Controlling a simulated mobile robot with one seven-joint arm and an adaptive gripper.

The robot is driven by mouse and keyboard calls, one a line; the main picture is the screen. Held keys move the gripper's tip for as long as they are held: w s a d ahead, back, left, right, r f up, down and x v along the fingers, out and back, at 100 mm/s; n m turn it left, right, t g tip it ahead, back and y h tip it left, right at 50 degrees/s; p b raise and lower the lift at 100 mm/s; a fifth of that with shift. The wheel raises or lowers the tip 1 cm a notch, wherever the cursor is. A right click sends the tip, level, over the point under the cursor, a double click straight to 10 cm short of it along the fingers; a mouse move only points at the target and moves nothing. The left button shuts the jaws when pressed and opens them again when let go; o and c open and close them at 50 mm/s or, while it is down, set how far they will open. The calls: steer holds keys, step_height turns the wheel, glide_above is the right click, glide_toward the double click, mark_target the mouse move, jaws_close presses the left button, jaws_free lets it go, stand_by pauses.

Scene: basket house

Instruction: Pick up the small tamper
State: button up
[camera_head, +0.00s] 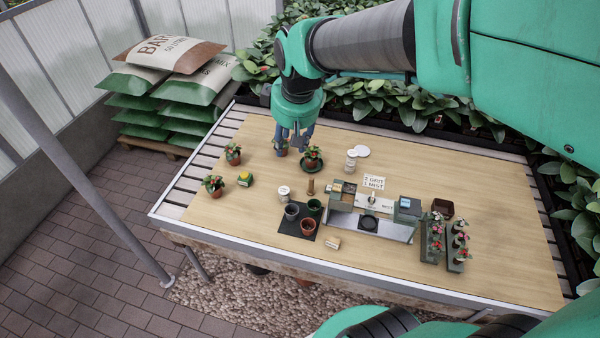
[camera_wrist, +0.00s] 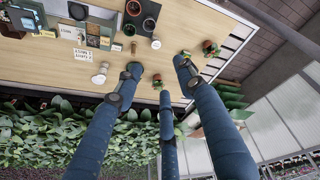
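A small brown upright piece that looks like the tamper (camera_head: 311,187) stands on the wooden table, just behind the dark mat with pots. It also shows small in the wrist view as the tamper (camera_wrist: 133,48), beyond the fingertips. My gripper (camera_head: 296,137) hangs over the back part of the table, behind and slightly left of the tamper and apart from it. In the wrist view the blue fingers of my gripper (camera_wrist: 157,72) are spread wide with nothing held between them.
A potted plant on a saucer (camera_head: 312,160) stands between my gripper and the tamper. A white tub (camera_head: 284,193) and the dark mat (camera_head: 292,228) with several pots are close to the tamper. A grey-green station (camera_head: 345,203) stands right.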

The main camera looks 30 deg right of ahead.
steer(key=w+d+f+n+g, duration=0.1)
steer(key=w+d+f+n, duration=0.1)
steer(key=w+d+f, duration=0.35)
steer(key=n+g+p, duration=0.2)
steer(key=n+g, duration=0.1)
steer(key=n, duration=0.1)
glide_above(312, 178)
steer(key=shift+y, duration=0.3)
steer(key=f, duration=2.8)
steer(key=shift+a, duration=0.25)
steer(key=shift+d+f, duration=0.15)
steer(key=shift+f, duration=0.45)
steer(key=shift+f, duration=4.25)
steer(key=shift+f, duration=0.1)
steer(key=shift+w+f+b, duration=0.1)
steer(key=shift+f+b, duration=0.4)
steer(key=shift+f, duration=2)
